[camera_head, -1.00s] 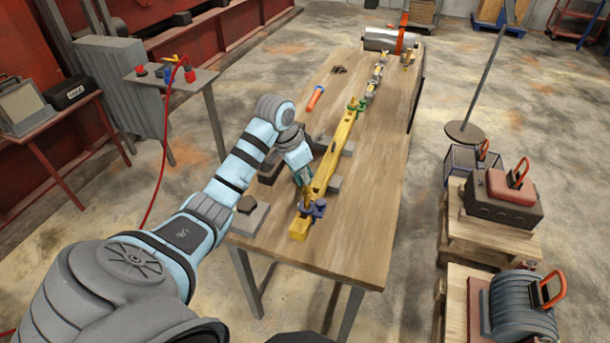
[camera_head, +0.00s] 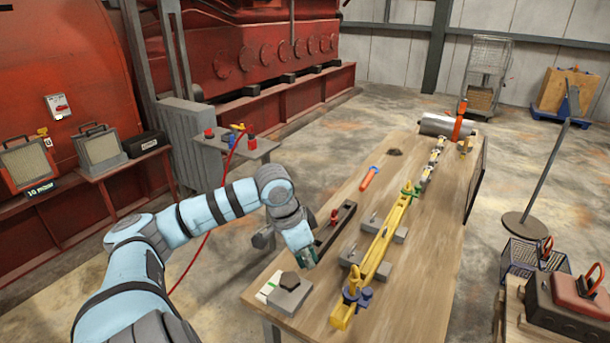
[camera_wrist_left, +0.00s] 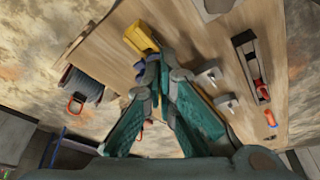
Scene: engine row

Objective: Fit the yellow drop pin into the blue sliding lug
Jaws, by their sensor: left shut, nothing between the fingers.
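The yellow bar (camera_head: 379,252) lies lengthwise on the wooden table. The blue sliding lug (camera_head: 359,298) sits around its near end. A short yellow piece that looks like the drop pin (camera_head: 354,278) stands upright at the lug; how deep it sits I cannot tell. My left gripper (camera_head: 308,262) is shut and empty, to the left of the lug and apart from it, above the table by the grey block. In the left wrist view its fingertips (camera_wrist_left: 158,62) meet in front of the bar's yellow end (camera_wrist_left: 140,38); the fingers hide much of the bar. My right gripper is not in view.
A grey block with a dark hex top (camera_head: 290,288) lies at the table's near left corner. A dark narrow tray (camera_head: 335,228) is behind my gripper. Grey blocks (camera_head: 352,256) flank the bar. An orange-handled tool (camera_head: 369,178) lies further back. The table's right side is clear.

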